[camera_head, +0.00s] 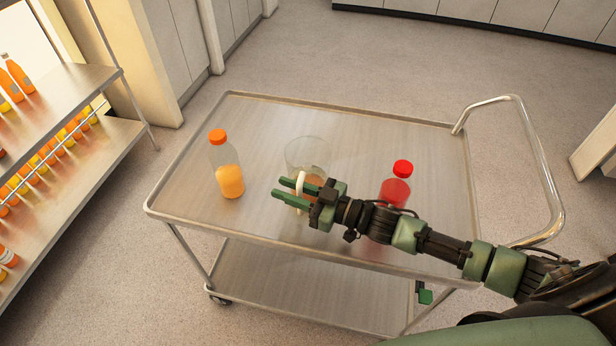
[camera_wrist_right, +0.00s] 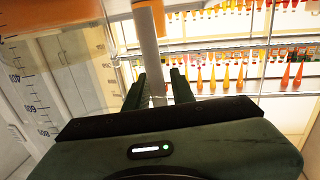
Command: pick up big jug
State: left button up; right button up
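The big jug (camera_head: 307,150) is a clear, see-through vessel standing on the metal cart top, with some orange liquid low inside and a pale handle on its near side. In the right wrist view the jug's marked wall (camera_wrist_right: 30,75) fills the left, and its handle (camera_wrist_right: 148,45) stands upright. My right gripper (camera_head: 283,189) is at the handle in front of the jug. Its fingers (camera_wrist_right: 157,88) are apart, with the handle's lower part showing between them; I cannot tell if they touch it. The gripper partly hides the jug's lower part.
On the cart (camera_head: 258,108), an orange-capped bottle (camera_head: 230,180) stands left of the jug and a red-capped bottle (camera_head: 396,190) right, close behind my right arm. A shelf (camera_head: 75,165) with juice bottles is at the left. The cart's back is clear.

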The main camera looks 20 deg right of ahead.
jog(key=shift+d, duration=0.1)
grip_shut()
dwell(1.2)
jog(key=shift+r, duration=0.1)
